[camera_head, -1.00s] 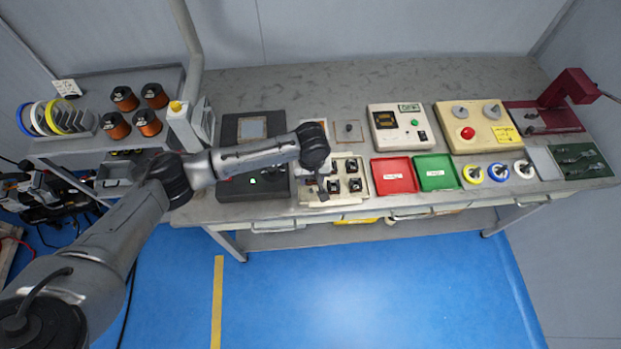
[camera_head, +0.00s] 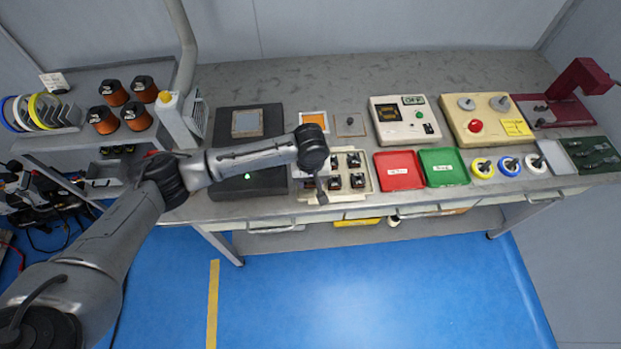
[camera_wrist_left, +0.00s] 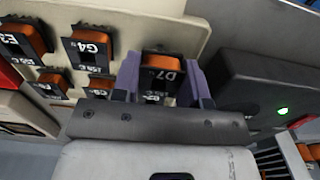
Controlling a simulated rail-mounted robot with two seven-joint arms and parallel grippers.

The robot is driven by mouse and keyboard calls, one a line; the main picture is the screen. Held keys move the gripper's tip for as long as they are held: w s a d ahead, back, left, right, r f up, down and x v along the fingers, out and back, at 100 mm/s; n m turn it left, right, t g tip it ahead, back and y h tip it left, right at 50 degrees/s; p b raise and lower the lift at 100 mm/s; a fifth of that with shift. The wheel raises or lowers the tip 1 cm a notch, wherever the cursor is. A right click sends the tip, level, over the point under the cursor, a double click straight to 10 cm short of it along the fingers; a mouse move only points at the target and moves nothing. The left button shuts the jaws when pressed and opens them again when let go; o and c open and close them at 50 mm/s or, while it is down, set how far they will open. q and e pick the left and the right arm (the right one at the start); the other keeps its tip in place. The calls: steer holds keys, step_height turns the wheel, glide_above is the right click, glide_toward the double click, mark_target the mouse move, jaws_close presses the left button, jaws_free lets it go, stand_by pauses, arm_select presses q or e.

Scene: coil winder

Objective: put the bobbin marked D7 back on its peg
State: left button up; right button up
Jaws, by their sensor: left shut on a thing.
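The bobbin marked D7 (camera_wrist_left: 162,72), copper-wound with black flanges, is between the two purple-grey fingers of my left gripper (camera_wrist_left: 160,78) in the left wrist view. The gripper is shut on it. In the head view my left wrist (camera_head: 312,150) is over the left side of the cream bobbin tray (camera_head: 374,176) and hides the fingers and the D7 bobbin. A bobbin marked G4 (camera_wrist_left: 92,45) and several others stand in the tray beside the gripper. The peg under D7 is hidden, so I cannot tell whether the bobbin touches it. My right gripper is not in view.
A dark machine with a green light (camera_wrist_left: 282,110) is close to the gripper's right in the wrist view. Red (camera_head: 398,172) and green (camera_head: 443,168) trays lie right of the bobbin tray. Large copper spools (camera_head: 113,92) stand on the left shelf. The bench back is mostly clear.

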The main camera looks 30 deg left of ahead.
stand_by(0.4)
arm_select(q)
steer(key=shift+f, duration=0.2)
steer(key=shift+f, duration=0.7)
steer(key=shift+f, duration=0.15)
steer(key=o, duration=1)
step_height(320, 180, up, 14)
steer(key=p, duration=0.3)
steer(key=shift+f, duration=0.1)
